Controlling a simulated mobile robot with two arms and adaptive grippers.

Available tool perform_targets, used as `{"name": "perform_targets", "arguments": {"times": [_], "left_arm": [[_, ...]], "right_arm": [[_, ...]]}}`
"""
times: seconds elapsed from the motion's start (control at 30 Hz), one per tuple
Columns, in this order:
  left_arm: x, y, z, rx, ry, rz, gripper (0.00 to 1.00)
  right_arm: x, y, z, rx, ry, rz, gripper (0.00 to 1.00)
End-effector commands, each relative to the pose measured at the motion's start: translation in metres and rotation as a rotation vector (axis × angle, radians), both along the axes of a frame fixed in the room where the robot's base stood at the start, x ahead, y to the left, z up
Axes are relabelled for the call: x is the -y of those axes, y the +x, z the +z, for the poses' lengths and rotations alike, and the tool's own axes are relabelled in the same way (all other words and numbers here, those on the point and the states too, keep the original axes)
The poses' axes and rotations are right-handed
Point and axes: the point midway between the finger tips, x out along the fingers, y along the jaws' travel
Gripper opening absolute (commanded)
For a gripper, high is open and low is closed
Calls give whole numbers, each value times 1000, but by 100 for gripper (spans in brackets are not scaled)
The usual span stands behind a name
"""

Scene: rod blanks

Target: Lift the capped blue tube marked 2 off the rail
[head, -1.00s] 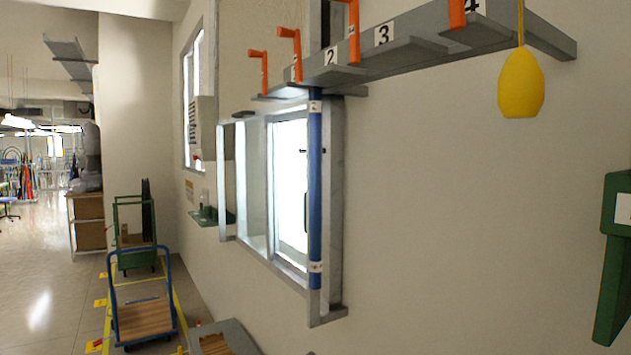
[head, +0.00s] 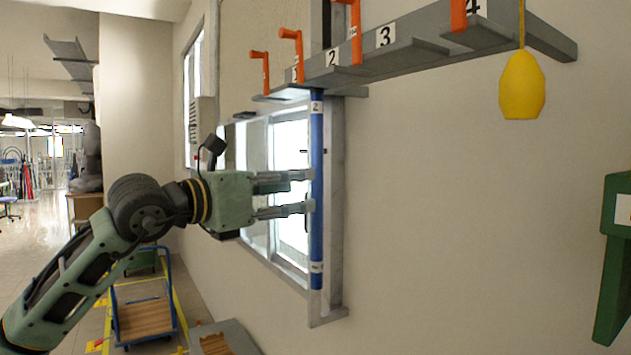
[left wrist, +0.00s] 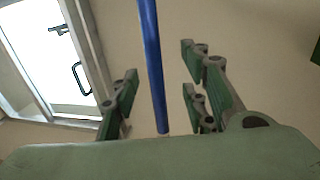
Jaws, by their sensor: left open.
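The blue tube marked 2 (head: 316,230) hangs upright below the grey rail (head: 420,52), under the number 2 label, with white bands near its top and bottom. My left gripper (head: 312,192) has come in from the left at about the tube's mid-height, its fingers pointing right. In the left wrist view the tube (left wrist: 153,65) runs between the open fingers, with visible gaps on both sides. I cannot tell whether the tube is fully within finger reach. My right gripper is not in view.
Orange handles (head: 356,35) stand along the rail. A yellow weight (head: 521,86) hangs at its right. A window (head: 290,140) with a metal frame lies behind the tube. A green bracket (head: 615,260) is at the far right. A blue cart (head: 143,318) stands below.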

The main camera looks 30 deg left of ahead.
Motion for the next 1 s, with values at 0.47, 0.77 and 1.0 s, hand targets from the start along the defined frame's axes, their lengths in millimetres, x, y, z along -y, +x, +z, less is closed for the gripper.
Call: {"name": "perform_targets", "arguments": {"times": [0.47, 0.77, 1.0], "left_arm": [[7, 50, 1, -7, 13, 27, 41], [14, 74, -5, -2, 12, 27, 41], [14, 73, -6, -2, 12, 26, 34]], "right_arm": [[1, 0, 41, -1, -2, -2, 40], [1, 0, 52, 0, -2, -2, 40], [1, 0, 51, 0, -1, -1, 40]]}}
